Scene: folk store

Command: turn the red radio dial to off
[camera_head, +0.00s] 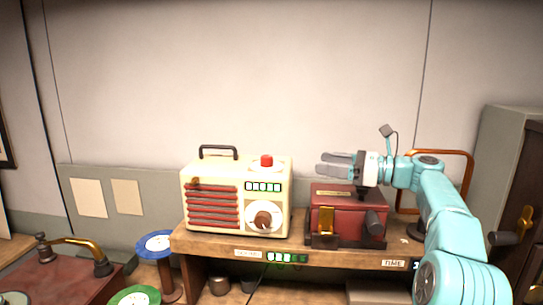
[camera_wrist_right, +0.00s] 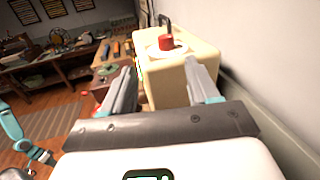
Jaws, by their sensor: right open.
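The red dial (camera_head: 266,160) sits on a pale base on top of the cream radio (camera_head: 285,190). In the right wrist view the red dial (camera_wrist_right: 166,43) stands beyond my fingertips, near the radio's (camera_wrist_right: 185,65) dark handle. My right gripper (camera_head: 325,164) is open and empty, above the red box and to the right of the dial, apart from it. Its two fingers (camera_wrist_right: 158,78) are spread in the wrist view, pointing toward the radio. A teal arm, probably my left, shows at the wrist view's left edge; its gripper (camera_wrist_right: 45,157) is too small to read.
The radio and a red box (camera_head: 335,213) with a dark crank stand on a wooden shelf (camera_head: 220,243). A copper-coloured frame (camera_head: 471,175) rises behind my right arm. A grey cabinet (camera_head: 500,135) stands at right. The wall space above the radio is clear.

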